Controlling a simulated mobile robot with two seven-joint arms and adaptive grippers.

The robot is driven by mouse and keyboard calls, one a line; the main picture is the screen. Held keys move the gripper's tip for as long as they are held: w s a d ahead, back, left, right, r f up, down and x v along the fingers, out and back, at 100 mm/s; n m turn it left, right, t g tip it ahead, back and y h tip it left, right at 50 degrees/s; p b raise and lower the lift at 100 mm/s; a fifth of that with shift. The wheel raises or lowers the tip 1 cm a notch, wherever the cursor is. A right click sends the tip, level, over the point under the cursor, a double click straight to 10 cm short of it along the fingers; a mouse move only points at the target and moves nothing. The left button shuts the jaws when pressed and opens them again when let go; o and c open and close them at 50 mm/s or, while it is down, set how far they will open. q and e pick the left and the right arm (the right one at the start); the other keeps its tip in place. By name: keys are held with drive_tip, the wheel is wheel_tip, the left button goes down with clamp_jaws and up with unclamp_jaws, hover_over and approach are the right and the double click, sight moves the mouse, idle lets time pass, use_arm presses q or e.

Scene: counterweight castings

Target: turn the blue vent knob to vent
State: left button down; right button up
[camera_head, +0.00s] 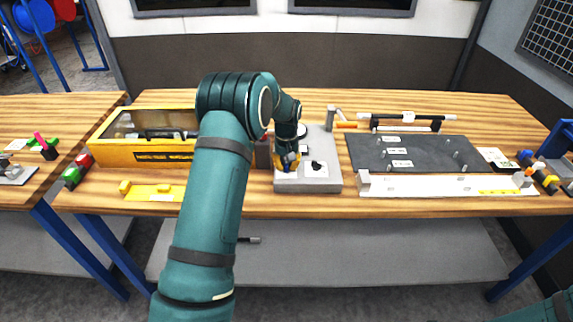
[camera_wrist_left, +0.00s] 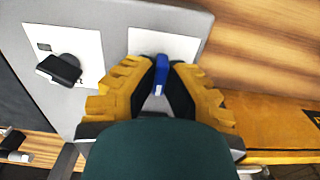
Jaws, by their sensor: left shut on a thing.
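The blue vent knob (camera_wrist_left: 160,72) stands on a white plate (camera_wrist_left: 163,43) on the grey fixture (camera_head: 307,186). In the left wrist view it sits between the dark pads of my left gripper (camera_wrist_left: 161,72), which is shut on it. In the head view my left gripper (camera_head: 287,163) reaches down onto the front left of the fixture, and its fingers mostly hide the knob. A black knob (camera_wrist_left: 63,69) on a second white plate is beside it, apart from the gripper; it also shows in the head view (camera_head: 317,166). The vent marking cannot be read.
A yellow case with a clear window (camera_head: 164,156) stands left of the fixture. A dark panel (camera_head: 371,155) and a long white rail (camera_head: 440,185) lie to the right. My left arm hides part of the bench. Bare wood runs along the front edge.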

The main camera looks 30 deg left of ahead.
sight(286, 164)
use_arm(q)
drive_tip(key=c, duration=1)
unclamp_jaws()
drive_tip(key=shift+f, duration=0.1)
drive_tip(key=shift+c, duration=0.2)
wheel_tip(286, 164, up, 12)
